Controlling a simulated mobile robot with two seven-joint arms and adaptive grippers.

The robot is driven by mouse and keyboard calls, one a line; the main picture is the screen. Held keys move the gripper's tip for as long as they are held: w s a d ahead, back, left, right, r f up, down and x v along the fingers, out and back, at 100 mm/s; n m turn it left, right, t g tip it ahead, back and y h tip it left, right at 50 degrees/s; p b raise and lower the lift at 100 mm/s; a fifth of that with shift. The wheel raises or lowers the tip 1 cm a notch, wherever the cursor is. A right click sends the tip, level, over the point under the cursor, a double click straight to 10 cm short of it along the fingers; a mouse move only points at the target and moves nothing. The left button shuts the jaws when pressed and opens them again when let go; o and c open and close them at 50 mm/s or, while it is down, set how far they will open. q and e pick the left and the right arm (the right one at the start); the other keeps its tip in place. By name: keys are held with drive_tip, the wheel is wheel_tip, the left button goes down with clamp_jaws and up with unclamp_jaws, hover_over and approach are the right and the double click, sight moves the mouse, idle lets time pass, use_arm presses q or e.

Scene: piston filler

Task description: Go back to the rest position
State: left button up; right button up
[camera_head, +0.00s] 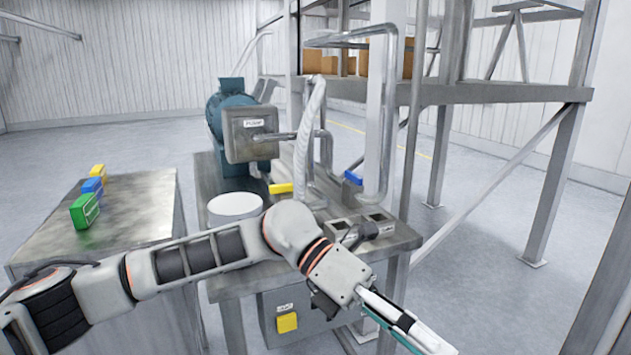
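My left arm reaches in from the left across the front of the metal pump table (405,236). Its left gripper (405,328) is past the table's front right corner, pointing down and to the right. I see the fingers nearly edge-on, with a pale finger and a teal strip, so I cannot tell whether they are open or shut. No held object can be made out. My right gripper is not in view. The pump (250,132), a grey box with a label and a teal motor behind, stands on the table.
A side table (140,215) at left bears green (84,211), blue (92,186) and yellow (97,171) blocks. A white round lid (234,205), a yellow handle (281,188), pipes (388,110) and a switch box (375,225) are near my arm. Open floor (480,310) lies right.

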use_arm(q)
wheel_tip(320, 180, up, 3)
drive_tip(key=w+d+n+h, duration=0.25)
drive_tip(key=n+h, duration=0.35)
drive_tip(key=h, duration=0.3)
drive_tip(key=w+a+f+n+t+h, duration=0.1)
drive_tip(key=w+a+n+t+h, duration=0.3)
drive_tip(key=n+t, duration=0.6)
drive_tip(key=w+a+f+n+t+y, duration=0.4)
drive_tip(key=a+f+n+t+y, duration=0.15)
drive_tip(key=f+n+t, duration=0.35)
drive_tip(key=w+a+f+n+t+y, duration=0.5)
drive_tip(key=a+f+n+t, duration=0.15)
drive_tip(key=f+n, duration=0.35)
drive_tip(key=s+a+f+n+g+y, duration=0.1)
drive_tip(key=s+a+f+n+y, duration=0.15)
drive_tip(key=a+f+n, duration=0.35)
drive_tip(key=s+a+f+n+g+y, duration=0.15)
drive_tip(key=a+f+y, duration=0.3)
drive_tip(key=f, duration=0.45)
drive_tip(key=s+a+f+n+g+y, duration=0.4)
drive_tip(key=s+a+f, duration=0.8)
drive_tip(key=s+f, duration=0.4)
drive_tip(key=shift+s+a, duration=0.2)
drive_tip(key=shift+s, duration=0.05)
drive_tip(key=shift+r+n, duration=0.1)
drive_tip(key=shift+n, duration=0.15)
